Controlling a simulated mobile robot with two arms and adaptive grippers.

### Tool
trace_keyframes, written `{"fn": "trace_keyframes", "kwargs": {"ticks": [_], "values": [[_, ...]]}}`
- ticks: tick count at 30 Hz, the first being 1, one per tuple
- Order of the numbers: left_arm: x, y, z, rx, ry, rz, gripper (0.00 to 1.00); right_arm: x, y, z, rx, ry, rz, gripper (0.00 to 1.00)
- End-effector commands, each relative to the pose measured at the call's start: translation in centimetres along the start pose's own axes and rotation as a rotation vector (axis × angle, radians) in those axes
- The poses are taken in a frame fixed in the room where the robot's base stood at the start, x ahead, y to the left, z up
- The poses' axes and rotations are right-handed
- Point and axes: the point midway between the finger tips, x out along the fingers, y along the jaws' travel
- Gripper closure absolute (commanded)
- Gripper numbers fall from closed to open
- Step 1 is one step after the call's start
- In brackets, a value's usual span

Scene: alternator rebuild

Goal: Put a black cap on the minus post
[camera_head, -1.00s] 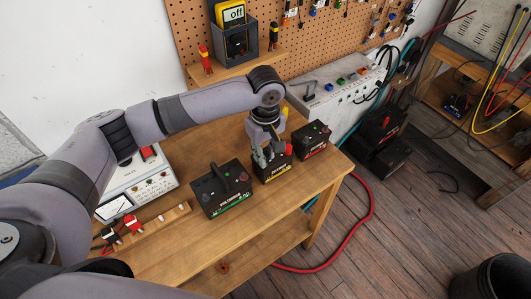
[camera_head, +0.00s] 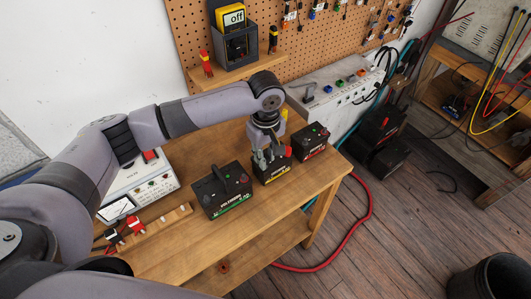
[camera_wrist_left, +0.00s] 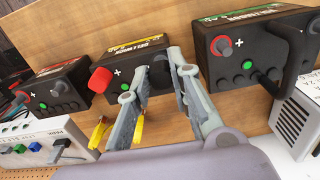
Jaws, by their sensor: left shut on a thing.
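The middle battery (camera_head: 274,172), black with a yellow label, stands on the bench; it also shows in the left wrist view (camera_wrist_left: 125,62). A red cap (camera_wrist_left: 101,80) sits on its plus post. My left gripper (camera_head: 263,160) points down over the other end of this battery, the minus side. In the left wrist view its fingers (camera_wrist_left: 158,62) are shut on a small dark thing, likely the black cap, hard to tell from the black battery behind it. The minus post is hidden, and I cannot tell whether the cap touches it. My right gripper is not in view.
A green-label battery with a handle (camera_head: 221,190) stands left of the middle one, a red-label battery (camera_head: 311,141) to the right. A white meter unit (camera_head: 150,183) and a wooden rack (camera_head: 160,224) with clamps are at left. The bench front (camera_head: 270,225) is clear.

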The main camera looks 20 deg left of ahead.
Motion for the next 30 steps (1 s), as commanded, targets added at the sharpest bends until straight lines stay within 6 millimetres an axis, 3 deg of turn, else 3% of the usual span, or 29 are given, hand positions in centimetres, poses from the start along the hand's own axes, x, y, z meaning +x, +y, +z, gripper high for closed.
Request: {"fn": "trace_keyframes", "kwargs": {"ticks": [30], "values": [[1.5,0.0,0.0,-0.001,0.0,0.001,0.92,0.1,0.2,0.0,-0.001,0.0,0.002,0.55]]}}
